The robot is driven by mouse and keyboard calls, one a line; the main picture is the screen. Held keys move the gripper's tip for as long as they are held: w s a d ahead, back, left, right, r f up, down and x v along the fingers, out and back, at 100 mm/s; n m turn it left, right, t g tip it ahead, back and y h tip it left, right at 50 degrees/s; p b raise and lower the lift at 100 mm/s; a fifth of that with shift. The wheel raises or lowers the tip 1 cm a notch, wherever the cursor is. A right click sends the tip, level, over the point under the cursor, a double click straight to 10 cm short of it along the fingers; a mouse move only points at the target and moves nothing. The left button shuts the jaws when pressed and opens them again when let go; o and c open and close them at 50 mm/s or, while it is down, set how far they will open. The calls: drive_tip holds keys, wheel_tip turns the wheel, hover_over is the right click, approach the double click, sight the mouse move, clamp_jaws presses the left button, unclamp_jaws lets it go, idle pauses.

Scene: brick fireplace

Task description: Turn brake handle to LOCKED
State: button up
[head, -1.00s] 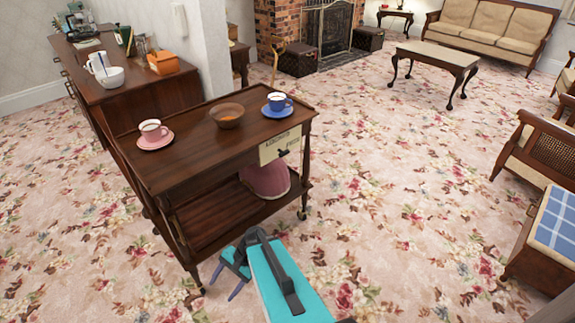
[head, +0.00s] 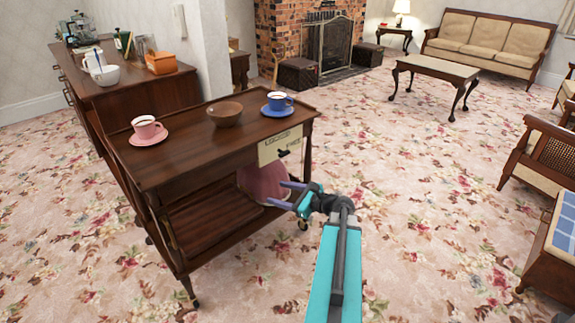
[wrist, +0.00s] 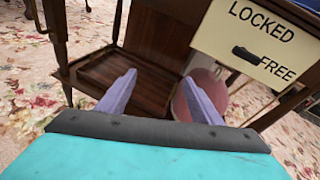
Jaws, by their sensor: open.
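The brake handle (head: 284,153) is a small dark lever on a cream plate (head: 270,151) at the right end of the wooden trolley (head: 165,173). In the wrist view the plate reads LOCKED at upper left and FREE at lower right. There the handle (wrist: 245,55) lies between the words, its free end seeming to point toward FREE. My gripper (head: 276,194) is open and empty, below the plate beside the trolley's end, with its fingers pointing at the trolley. In the wrist view my gripper (wrist: 160,78) has the handle up and to the right, apart from the fingers.
On the trolley top stand a pink cup (head: 147,127), a brown bowl (head: 225,114) and a blue cup (head: 278,100). A pink rounded object (head: 258,181) sits on the lower shelf, close to my fingers. A sideboard (head: 130,88) stands behind.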

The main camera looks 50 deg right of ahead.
sight(286, 154)
drive_tip(key=s+d+r+m+t+h+b, duration=0.2)
drive_tip(key=s+d+r+m, duration=0.3)
drive_tip(key=d, duration=0.6)
wheel_tip(286, 154, up, 2)
drive_tip(key=shift+s+r+t+h, duration=0.1)
drive_tip(key=shift+s+t+h, duration=0.3)
drive_tip(key=shift+s+h, duration=0.4)
drive_tip(key=shift+w, duration=0.15)
drive_tip(key=w+b, duration=0.1)
drive_tip(key=w, duration=0.3)
drive_tip(key=w+b, duration=0.1)
drive_tip(key=w, duration=0.4)
drive_tip(key=w+d+b, duration=0.1)
drive_tip(key=w, duration=0.3)
drive_tip(key=shift+w, duration=0.3)
drive_tip(key=shift+c, duration=0.4)
